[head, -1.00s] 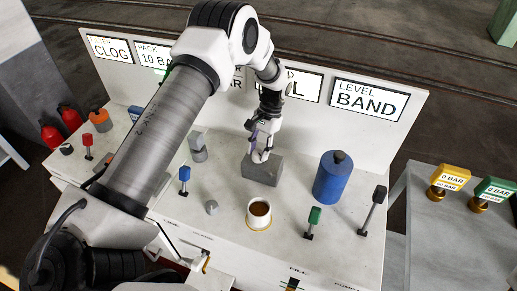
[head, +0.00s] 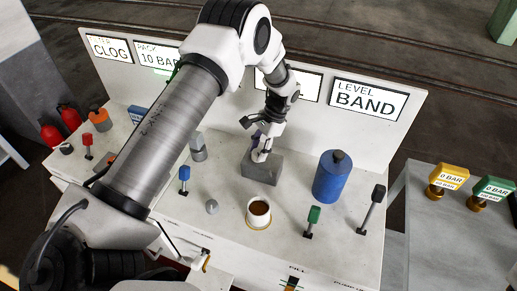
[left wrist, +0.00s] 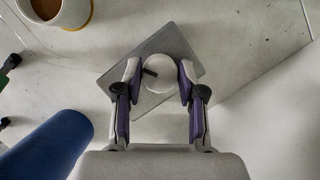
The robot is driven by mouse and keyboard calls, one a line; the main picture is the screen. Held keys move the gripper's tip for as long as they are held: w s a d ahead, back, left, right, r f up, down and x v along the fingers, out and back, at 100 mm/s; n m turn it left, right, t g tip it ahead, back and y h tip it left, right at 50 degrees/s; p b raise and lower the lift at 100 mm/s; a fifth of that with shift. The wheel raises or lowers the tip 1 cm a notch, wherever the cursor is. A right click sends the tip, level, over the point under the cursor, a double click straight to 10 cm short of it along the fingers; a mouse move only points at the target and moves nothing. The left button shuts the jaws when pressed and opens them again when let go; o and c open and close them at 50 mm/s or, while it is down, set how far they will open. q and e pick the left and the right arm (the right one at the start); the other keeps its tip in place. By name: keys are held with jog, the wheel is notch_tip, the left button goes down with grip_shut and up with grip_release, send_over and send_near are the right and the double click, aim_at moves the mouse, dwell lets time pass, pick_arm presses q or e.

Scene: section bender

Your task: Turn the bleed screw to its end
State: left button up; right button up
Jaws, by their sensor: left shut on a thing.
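The bleed screw (left wrist: 159,76) shows in the left wrist view as a round pale knob with a dark mark on its top. It sits on a grey block (left wrist: 178,42). In the head view the grey block (head: 262,170) stands on the white bench, and the screw is mostly hidden by the fingers. My left gripper (head: 260,156) reaches down onto it from above. In the left wrist view, the purple-padded fingers of the left gripper (left wrist: 159,80) are shut on the screw from both sides. My right gripper is not in view.
A blue cylinder (head: 331,178) stands right of the block. A cup of brown liquid (head: 258,212) is in front. Blue (head: 184,179), green (head: 312,221) and dark (head: 371,210) levers stand nearby. The sign panel (head: 412,140) rises behind.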

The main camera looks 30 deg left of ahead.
pick_arm(q)
jog(key=shift+s+f, duration=0.1)
jog(key=o, duration=1.1)
jog(key=shift+d, duration=0.1)
jog(key=v, duration=1.2)
jog(key=shift+w, duration=0.2)
